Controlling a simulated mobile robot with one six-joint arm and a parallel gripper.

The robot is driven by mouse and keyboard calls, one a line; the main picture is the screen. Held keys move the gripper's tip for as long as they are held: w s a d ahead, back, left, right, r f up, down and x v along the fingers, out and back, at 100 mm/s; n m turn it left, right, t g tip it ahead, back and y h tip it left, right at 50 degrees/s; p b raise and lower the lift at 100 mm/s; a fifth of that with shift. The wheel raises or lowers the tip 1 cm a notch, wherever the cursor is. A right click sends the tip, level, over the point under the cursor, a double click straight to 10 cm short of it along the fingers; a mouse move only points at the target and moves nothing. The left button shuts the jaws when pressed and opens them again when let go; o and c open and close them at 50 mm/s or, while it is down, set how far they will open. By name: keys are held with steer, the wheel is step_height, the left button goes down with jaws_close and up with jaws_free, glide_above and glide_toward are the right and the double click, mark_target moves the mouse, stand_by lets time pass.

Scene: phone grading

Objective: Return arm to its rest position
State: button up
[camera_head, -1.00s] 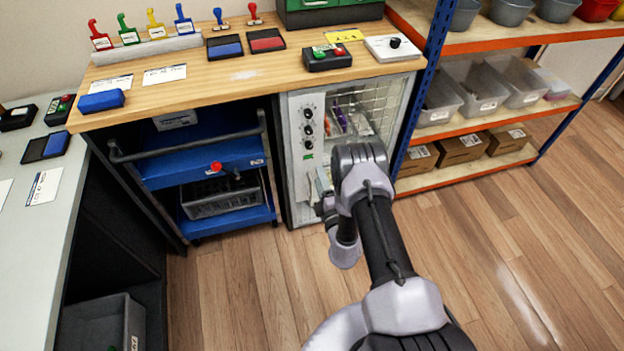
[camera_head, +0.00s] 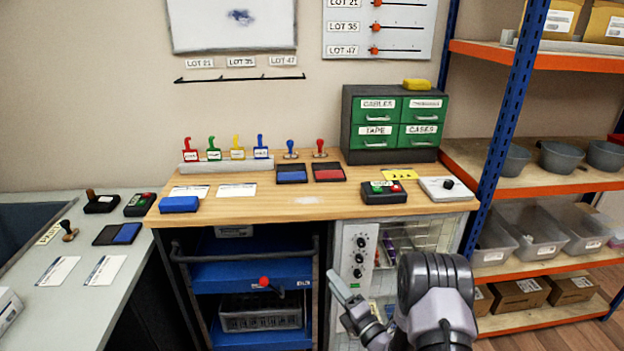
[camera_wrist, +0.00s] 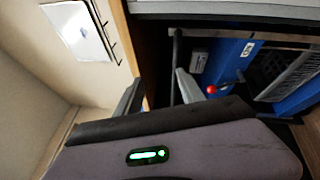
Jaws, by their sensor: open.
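My arm (camera_head: 435,290) reaches up from the bottom right of the head view, in front of the glass-fronted cabinet (camera_head: 348,250). My gripper (camera_head: 345,296) is at its left end, in front of the cabinet's left side. In the wrist view my gripper (camera_wrist: 158,92) has its two fingers apart, with nothing seen between them. The blue cart (camera_wrist: 232,62) with its red knob (camera_wrist: 211,89) lies beyond the right finger.
A wooden bench (camera_head: 300,205) carries stamps, ink pads, a black button box (camera_head: 384,192) and green drawers (camera_head: 400,120). A grey side table (camera_head: 75,265) stands at left. A blue-and-orange shelf (camera_head: 510,150) with bins stands close at right of the arm.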

steer(key=s+a+r+n+g+y, duration=0.4)
steer(key=s+a+r+n+g, duration=0.25)
steer(key=r+n, duration=0.35)
steer(key=s+a+r+n+g+y, duration=0.3)
steer(key=s+a+r+n+g, duration=0.4)
steer(key=r+n, duration=0.25)
steer(key=s+r+n+g+h, duration=0.3)
steer(key=s+n+h, duration=0.2)
steer(key=s+n, duration=0.7)
steer(key=s+d+r+n+t+h, duration=0.1)
steer(key=s+d+n+t+h, duration=0.4)
steer(key=s+d+n+h, duration=0.4)
steer(key=s+d+n, duration=0.1)
steer(key=d, duration=0.4)
steer(key=shift+s+d+r, duration=0.15)
steer(key=shift+s+d, duration=0.05)
steer(key=shift+s, duration=0.1)
